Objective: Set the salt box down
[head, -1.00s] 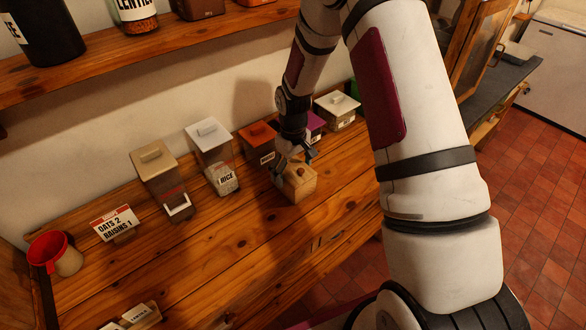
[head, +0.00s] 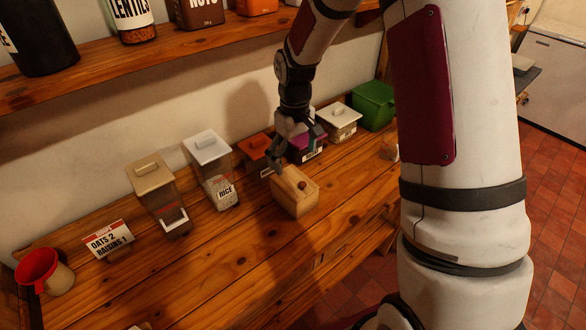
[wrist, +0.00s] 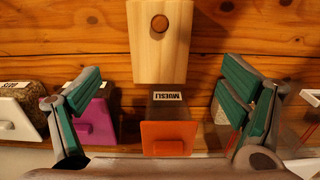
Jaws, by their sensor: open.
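The salt box, a pale wooden box with a round brown knob (head: 296,194), stands upright on the pine shelf in the head view. It also shows at the top of the wrist view (wrist: 160,48), with no finger touching it there. My gripper (head: 294,153) is open and empty, just behind and above the box. In the wrist view its two green-padded fingers (wrist: 160,105) are spread wide, with the orange-lidded muesli container (wrist: 167,135) showing between them. The box's label, if any, is not visible.
A row of containers stands along the wall: a tan-lidded one (head: 150,175), rice (head: 208,148), purple (head: 309,150), white-lidded (head: 341,118) and green (head: 374,103). The shelf front is mostly clear.

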